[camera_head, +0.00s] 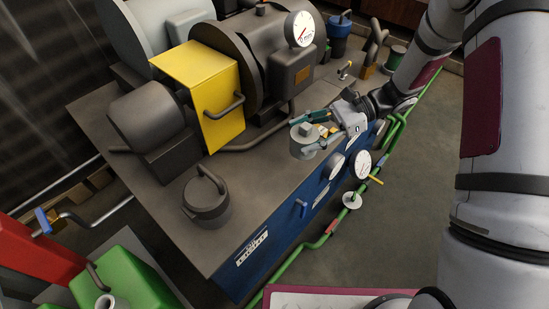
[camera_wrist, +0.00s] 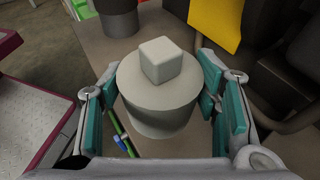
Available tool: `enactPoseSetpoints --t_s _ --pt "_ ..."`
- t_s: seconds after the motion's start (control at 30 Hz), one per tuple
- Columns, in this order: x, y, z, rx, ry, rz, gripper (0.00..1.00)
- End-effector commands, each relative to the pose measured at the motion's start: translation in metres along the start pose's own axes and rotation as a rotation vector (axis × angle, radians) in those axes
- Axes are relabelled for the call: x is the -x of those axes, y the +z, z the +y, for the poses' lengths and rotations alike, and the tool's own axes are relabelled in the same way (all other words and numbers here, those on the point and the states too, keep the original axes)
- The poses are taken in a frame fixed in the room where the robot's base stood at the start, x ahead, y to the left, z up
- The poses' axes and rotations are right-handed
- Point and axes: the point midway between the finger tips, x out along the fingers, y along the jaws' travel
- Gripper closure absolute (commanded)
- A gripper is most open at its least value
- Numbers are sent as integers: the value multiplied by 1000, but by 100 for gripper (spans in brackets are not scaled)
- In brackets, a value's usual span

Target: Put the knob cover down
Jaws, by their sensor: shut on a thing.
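The knob cover (camera_head: 303,141) is a pale grey cylinder with a small cube-shaped knob on top. It is upright between the teal-padded fingers of my gripper (camera_head: 315,132), near the front edge of the grey bench top (camera_head: 255,180). In the wrist view the cover (camera_wrist: 150,115) fills the space between the two fingers of my gripper (camera_wrist: 162,95), with a pad on each side. My gripper is shut on it. The cover's underside is hidden, and I cannot tell whether it touches the bench top.
A dark lidded pot (camera_head: 207,203) stands at the bench's front left. A yellow box (camera_head: 203,85) and dark motor housing (camera_head: 278,65) stand behind. Gauges (camera_head: 360,163) and green pipes (camera_head: 330,229) run along the blue front. Bare bench lies between pot and cover.

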Motion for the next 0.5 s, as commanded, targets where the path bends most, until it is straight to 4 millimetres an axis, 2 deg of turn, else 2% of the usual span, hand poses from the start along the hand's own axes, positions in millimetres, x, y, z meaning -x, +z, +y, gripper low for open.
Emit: enactPoseSetpoints --t_s 0.03,0.2,0.3,0.5 --pt "-14 2 1 2 5 0 73" --pt "-48 11 2 3 4 0 73" --pt "-59 14 3 2 3 0 73" --pt "-69 18 3 2 2 1 73"
